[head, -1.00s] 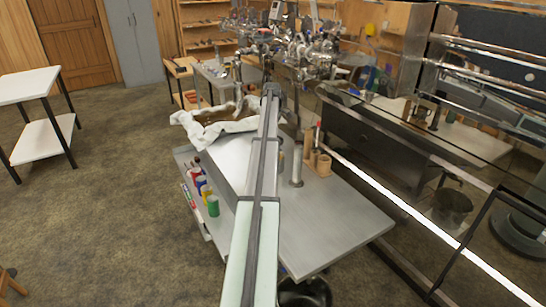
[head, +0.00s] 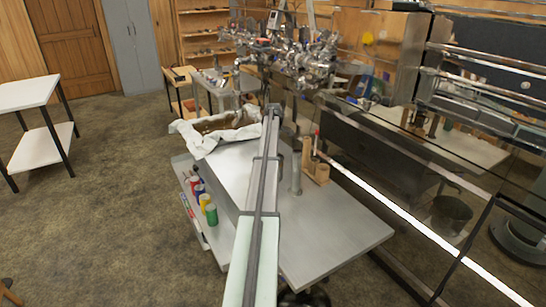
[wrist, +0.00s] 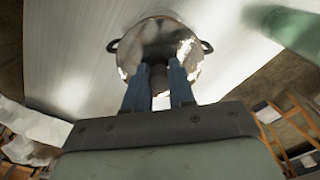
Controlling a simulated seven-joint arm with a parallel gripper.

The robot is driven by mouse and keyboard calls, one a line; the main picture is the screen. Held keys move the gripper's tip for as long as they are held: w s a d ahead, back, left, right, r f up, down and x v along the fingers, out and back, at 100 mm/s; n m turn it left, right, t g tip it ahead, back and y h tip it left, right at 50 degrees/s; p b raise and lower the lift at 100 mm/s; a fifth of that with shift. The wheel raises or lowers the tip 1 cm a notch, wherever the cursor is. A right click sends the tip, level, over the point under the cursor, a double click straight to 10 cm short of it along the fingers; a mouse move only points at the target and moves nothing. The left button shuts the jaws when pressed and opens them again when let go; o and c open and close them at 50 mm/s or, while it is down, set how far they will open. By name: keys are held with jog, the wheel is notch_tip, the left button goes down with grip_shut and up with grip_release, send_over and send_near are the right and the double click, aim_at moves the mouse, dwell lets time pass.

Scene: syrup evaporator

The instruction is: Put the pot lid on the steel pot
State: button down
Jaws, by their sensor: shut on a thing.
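In the wrist view my gripper (wrist: 158,92) has its two blue-grey fingers closed around the dark knob of the pot lid (wrist: 181,66). The lid is a round, shiny disc with brown and white reflections. The steel pot (wrist: 160,19) shows just beyond and around the lid, with a dark handle on either side. The lid overlaps the pot's top; I cannot tell whether it touches the rim or hangs above it. In the head view my own arm hides the gripper, the lid and most or all of the pot.
A grey metal table (head: 335,235) lies under the arm. A steel cylinder (head: 296,178) and a wooden holder (head: 318,168) stand on its right side. A tray with white cloth (head: 190,137) is at the far end. Bottles and a green can (head: 211,214) stand on a lower shelf. The table's front right is clear.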

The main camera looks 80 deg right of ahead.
jog(key=shift+f, duration=1.05)
jog(key=shift+f, duration=0.4)
jog(key=c, duration=0.9)
grip_release()
jog(key=shift+c, duration=0.2)
jog(key=shift+r, duration=0.1)
notch_tip(320, 180, up, 13)
jog(key=shift+f, duration=0.2)
